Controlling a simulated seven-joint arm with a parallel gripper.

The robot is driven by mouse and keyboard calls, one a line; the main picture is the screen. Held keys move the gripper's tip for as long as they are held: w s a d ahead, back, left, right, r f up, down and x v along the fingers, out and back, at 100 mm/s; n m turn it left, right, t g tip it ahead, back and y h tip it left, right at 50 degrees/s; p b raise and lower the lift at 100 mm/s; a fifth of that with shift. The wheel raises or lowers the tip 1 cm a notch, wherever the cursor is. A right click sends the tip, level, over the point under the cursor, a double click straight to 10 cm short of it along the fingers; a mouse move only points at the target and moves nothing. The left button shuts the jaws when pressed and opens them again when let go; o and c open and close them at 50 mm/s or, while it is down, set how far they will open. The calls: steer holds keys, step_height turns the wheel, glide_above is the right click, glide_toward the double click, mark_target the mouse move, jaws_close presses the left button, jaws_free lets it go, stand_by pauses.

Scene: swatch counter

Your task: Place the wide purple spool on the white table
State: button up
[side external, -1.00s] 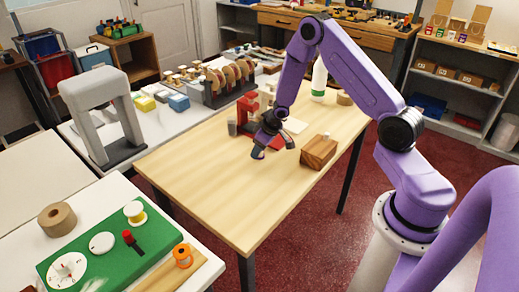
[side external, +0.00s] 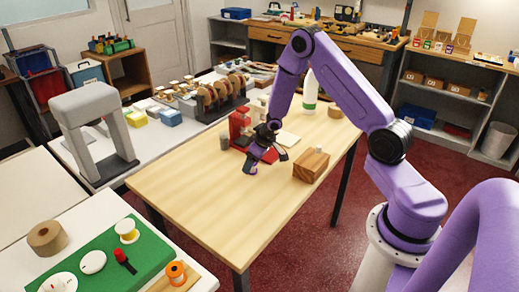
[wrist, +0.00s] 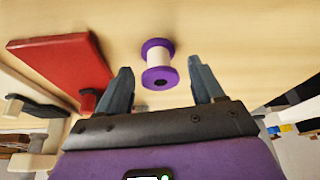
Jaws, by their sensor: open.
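The purple spool (wrist: 158,65) has purple flanges and a white wound middle. In the wrist view it lies ahead of and between the two fingertips on the light wood table (side external: 190,200). In the side view a small purple part of it (side external: 251,169) shows just below my gripper (side external: 266,158), which partly hides it. My gripper is open, low over the table, with nothing held; I cannot tell whether a finger touches the spool. White tabletops show at the front left (side external: 88,218) and farther left (side external: 28,195).
A red device (side external: 240,126) stands close behind my gripper, and a wooden block (side external: 311,164) sits to its right. A white bottle (side external: 310,92) stands farther back. The front-left white table holds a green mat (side external: 120,262) and a brown roll (side external: 47,237).

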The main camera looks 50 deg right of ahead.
steer(key=shift+a+v, duration=0.35)
steer(key=shift+v, duration=5.1)
steer(key=w+a+r+n+t+h, duration=0.1)
steer(key=a+r+n, duration=0.1)
steer(key=a+r, duration=0.3)
steer(key=s+a+r+n, duration=0.2)
steer(key=s+a+r, duration=0.1)
steer(key=s+a, duration=0.2)
steer(key=s+a+r+n+g, duration=0.1)
steer(key=s+a, duration=0.4)
steer(key=s, duration=0.5)
step_height(320, 180, up, 2)
steer(key=shift+s+a+r+n, duration=0.2)
steer(key=shift+s+n, duration=0.1)
steer(key=shift+n, duration=0.4)
steer(key=shift+o, duration=0.5)
steer(key=s+a+r+n+g, duration=0.1)
steer(key=s+n+g, duration=0.3)
steer(key=s, duration=1.2)
steer(key=shift+a+y, duration=0.3)
steer(key=shift+a, duration=0.15)
